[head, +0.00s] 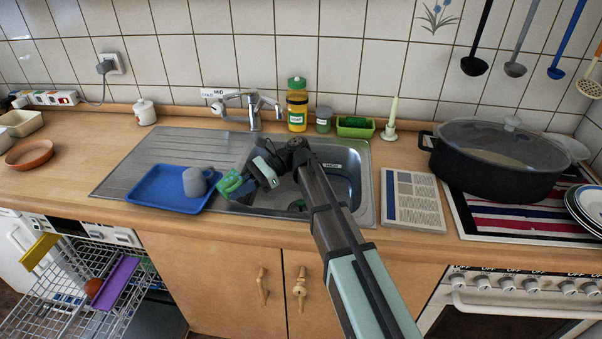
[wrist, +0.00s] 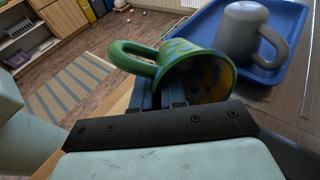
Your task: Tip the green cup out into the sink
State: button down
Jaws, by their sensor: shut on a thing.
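The green cup (head: 232,186) is in my gripper (head: 248,179), above the left edge of the sink. In the wrist view the green cup (wrist: 185,70) lies tilted on its side, its handle pointing left and its mouth showing a yellowish-brown inside. My gripper (wrist: 175,90) is shut on it; the exact contact is partly hidden. The sink (head: 345,190) is a steel basin, partly covered by my arm. The cup is at the basin's left side, next to the blue tray. Whether anything is flowing from the cup cannot be seen.
A blue tray (head: 150,192) with a grey mug (head: 196,181) sits on the drainboard (head: 185,150), close left of the cup. The faucet (head: 253,108) stands behind the sink. A black pot (head: 500,165) is at right.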

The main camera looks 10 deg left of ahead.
jog(key=shift+s+a+r+t+h, duration=0.15)
jog(key=shift+s+r+t+h, duration=0.05)
jog(key=shift+t+h, duration=0.8)
jog(key=shift+a, duration=0.1)
jog(key=shift+s+r+t+h, duration=0.15)
jog(key=shift+t+h, duration=0.55)
jog(key=shift+n+t+h, duration=0.3)
jog(key=shift+t+h, duration=0.1)
